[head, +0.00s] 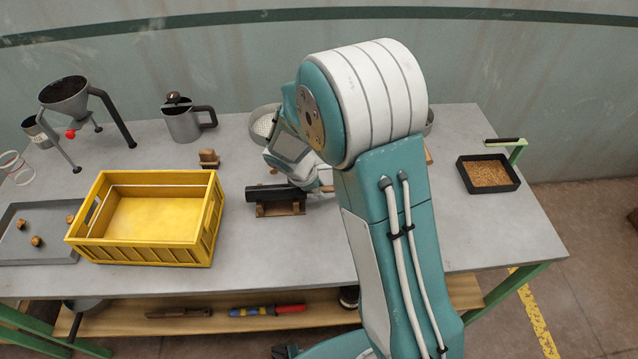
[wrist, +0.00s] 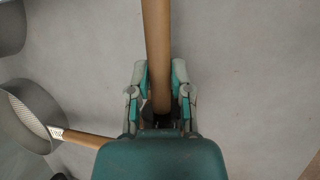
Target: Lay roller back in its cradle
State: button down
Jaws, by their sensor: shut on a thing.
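The roller (head: 275,193) is a black cylinder with a wooden handle at its right end. In the head view it lies level along a low wooden cradle (head: 280,210), just right of the yellow crate. I cannot tell whether it rests fully on the cradle or sits slightly above it. My gripper (wrist: 160,80) is shut on the handle, one finger on each side. In the head view my arm hides most of the gripper.
A yellow crate (head: 150,253) stands left of the cradle. A sieve (wrist: 28,118) with a wooden handle lies behind my gripper. A grey jug (head: 182,123), a funnel stand (head: 65,95) and a small wooden block (head: 209,157) are at the back left. A dark tray of grain (head: 489,174) sits right.

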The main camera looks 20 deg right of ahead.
dwell(0.4)
jog(key=shift+c, duration=2.3)
grip_release()
jog(key=v, duration=1.2)
jog(key=s+d+r+m+t+y, duration=0.2)
jog(key=s+r+m, duration=0.4)
jog(key=s, duration=0.4)
jog(key=s+d+r+m+t+y, duration=0.2)
jog(key=s+r+m, duration=0.5)
jog(key=s+m, duration=0.2)
jog(key=s, duration=0.2)
jog(key=shift+s+d+r+y, duration=0.2)
jog(key=shift+s+d+y, duration=0.15)
jog(key=shift+d+y, duration=0.05)
